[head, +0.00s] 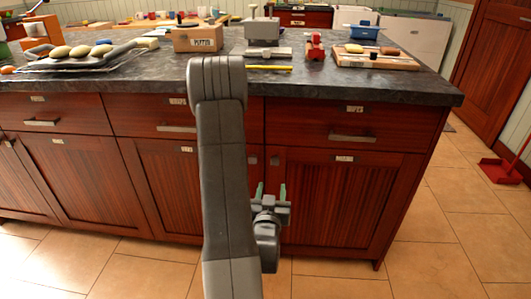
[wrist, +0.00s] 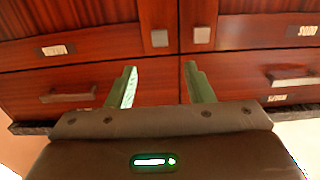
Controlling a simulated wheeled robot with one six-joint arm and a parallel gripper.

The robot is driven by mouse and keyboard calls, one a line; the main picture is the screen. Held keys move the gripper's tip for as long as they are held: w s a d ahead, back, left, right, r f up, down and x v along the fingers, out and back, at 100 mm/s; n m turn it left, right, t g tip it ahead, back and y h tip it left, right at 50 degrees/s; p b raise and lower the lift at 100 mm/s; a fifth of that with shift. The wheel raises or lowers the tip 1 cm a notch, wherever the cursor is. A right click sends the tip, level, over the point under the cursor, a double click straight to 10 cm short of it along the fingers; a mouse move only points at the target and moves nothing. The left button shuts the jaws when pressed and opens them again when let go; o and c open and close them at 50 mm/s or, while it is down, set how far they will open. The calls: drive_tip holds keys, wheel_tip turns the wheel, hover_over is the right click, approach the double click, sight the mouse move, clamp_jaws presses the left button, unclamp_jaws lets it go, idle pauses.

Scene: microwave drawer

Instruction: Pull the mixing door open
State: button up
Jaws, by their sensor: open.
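Two red-brown doors meet at a narrow seam under the counter, the right door (head: 345,205) and the middle door (head: 155,190). Each bears a small label that I cannot read, so I cannot tell which is the mixing door. Small square grey knobs sit by the seam, the right door's knob (head: 275,160) and the middle door's knob (head: 252,160). My gripper (head: 271,188) is open and empty, low before the right door near the seam. The wrist view looks upside down; there the knobs (wrist: 160,38) lie beyond the green fingertips (wrist: 159,69), apart from them. Both doors look shut.
Drawers with bar handles (head: 352,137) run above the doors, under the dark countertop (head: 440,92). Boxes, a tray and other objects stand on top. Tiled floor (head: 450,230) is free at the right, with a red dustpan (head: 500,170) farther off.

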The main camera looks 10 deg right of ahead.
sight(275, 162)
drive_tip(key=p+x, duration=0.1)
drive_tip(key=x, duration=1.2)
drive_tip(key=shift+w+d, duration=0.1)
drive_tip(key=shift+w, duration=0.15)
clamp_jaws()
